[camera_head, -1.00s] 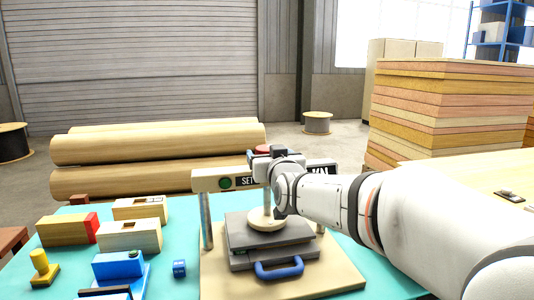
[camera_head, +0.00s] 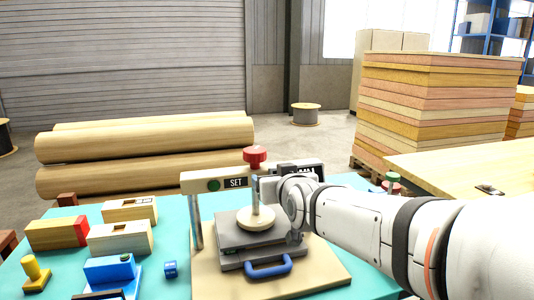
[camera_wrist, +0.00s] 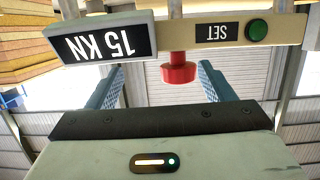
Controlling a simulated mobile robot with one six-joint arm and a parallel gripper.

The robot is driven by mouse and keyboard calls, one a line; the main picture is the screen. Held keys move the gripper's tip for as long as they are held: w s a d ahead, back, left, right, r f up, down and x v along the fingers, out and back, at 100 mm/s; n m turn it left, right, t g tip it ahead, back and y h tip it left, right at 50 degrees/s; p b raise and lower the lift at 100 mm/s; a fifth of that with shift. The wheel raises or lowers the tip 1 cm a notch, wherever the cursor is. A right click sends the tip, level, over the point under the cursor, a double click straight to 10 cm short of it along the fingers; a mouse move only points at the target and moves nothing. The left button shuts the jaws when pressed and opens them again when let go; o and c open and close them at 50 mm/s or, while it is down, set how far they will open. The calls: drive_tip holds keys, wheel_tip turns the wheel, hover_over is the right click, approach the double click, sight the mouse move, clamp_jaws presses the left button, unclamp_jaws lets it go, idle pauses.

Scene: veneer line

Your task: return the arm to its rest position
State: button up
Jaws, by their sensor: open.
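My gripper (camera_wrist: 158,88) is open, its two blue fingers apart with nothing held between them in the wrist view. In the head view my white arm reaches in from the right, and its wrist end is just right of the press ram, partly covering the press display. The press frame (camera_head: 205,183) carries a SET label and a green button. Its red knob (camera_head: 255,155) stands on top and also shows between the fingers in the wrist view (camera_wrist: 178,72). The display (camera_wrist: 105,44) reads 15 KN, upside down in the wrist view. The fingertips are hidden in the head view.
A grey plate stack with a blue handle (camera_head: 268,269) lies under the ram on a wooden base (camera_head: 210,283). Wooden blocks (camera_head: 122,238) and blue parts stand left on the turquoise mat (camera_head: 177,222). Logs lie behind; stacked boards (camera_head: 440,100) stand right.

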drive_tip(key=s+d+f+m+g+h+p, duration=0.1)
drive_tip(key=s+d+g+p, duration=0.5)
drive_tip(key=s, duration=0.6)
drive_tip(key=s+d+f+m+g+h+p, duration=0.1)
drive_tip(key=s+d+g+p, duration=0.5)
drive_tip(key=s, duration=0.6)
drive_tip(key=shift+s+d+f+m+h+p, duration=0.2)
drive_tip(key=shift+d+f+m+h+p, duration=0.2)
drive_tip(key=shift+d+f+h+p, duration=0.45)
drive_tip(key=shift+a, duration=0.15)
